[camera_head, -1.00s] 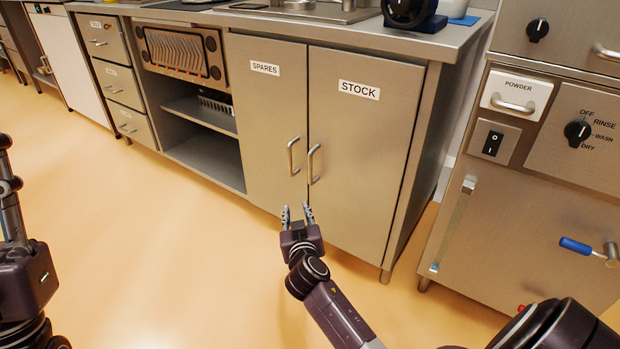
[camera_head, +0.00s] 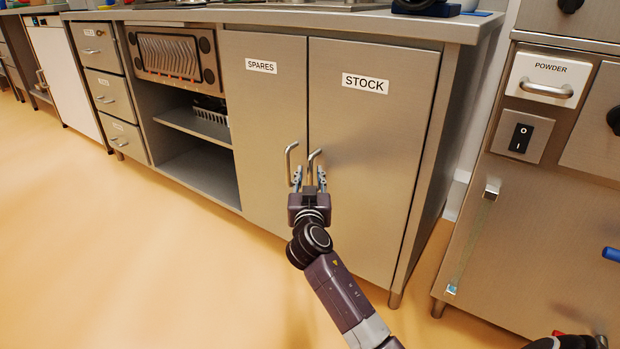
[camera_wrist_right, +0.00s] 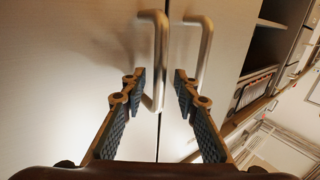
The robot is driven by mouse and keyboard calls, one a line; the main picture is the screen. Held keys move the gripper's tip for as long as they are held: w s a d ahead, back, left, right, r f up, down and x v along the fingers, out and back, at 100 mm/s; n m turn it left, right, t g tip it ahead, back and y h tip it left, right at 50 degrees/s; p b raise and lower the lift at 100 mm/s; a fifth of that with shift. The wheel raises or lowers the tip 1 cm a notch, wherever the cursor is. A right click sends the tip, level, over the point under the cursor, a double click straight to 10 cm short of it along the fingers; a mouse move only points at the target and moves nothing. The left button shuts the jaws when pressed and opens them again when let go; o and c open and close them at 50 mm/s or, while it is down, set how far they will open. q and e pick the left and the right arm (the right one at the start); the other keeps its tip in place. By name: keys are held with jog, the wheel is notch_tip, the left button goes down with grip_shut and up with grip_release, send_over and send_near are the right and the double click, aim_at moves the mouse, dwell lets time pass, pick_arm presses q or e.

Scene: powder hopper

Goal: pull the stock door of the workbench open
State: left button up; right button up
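The stock door (camera_head: 367,150) of the workbench is closed, labelled STOCK, with a vertical bar handle (camera_head: 312,162) near its left edge. My right gripper (camera_head: 309,176) is at the height of this handle, fingers open and pointing at the doors. In the right wrist view the stock handle (camera_wrist_right: 160,55) shows between the two fingertips (camera_wrist_right: 158,92), which stand apart. I cannot tell how deep the handle sits between them. The spares door's handle (camera_wrist_right: 205,50) is close beside, beyond the other finger. My left gripper is out of view.
The spares door (camera_head: 262,120) is closed, directly left of the stock door. Open shelves (camera_head: 195,128) and drawers (camera_head: 108,90) lie further left. A steel machine (camera_head: 540,230) with a powder drawer stands to the right. The floor (camera_head: 180,270) in front is clear.

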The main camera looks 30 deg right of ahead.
jog(key=shift+w+d, duration=0.35)
jog(key=shift+w, duration=0.1)
grip_shut()
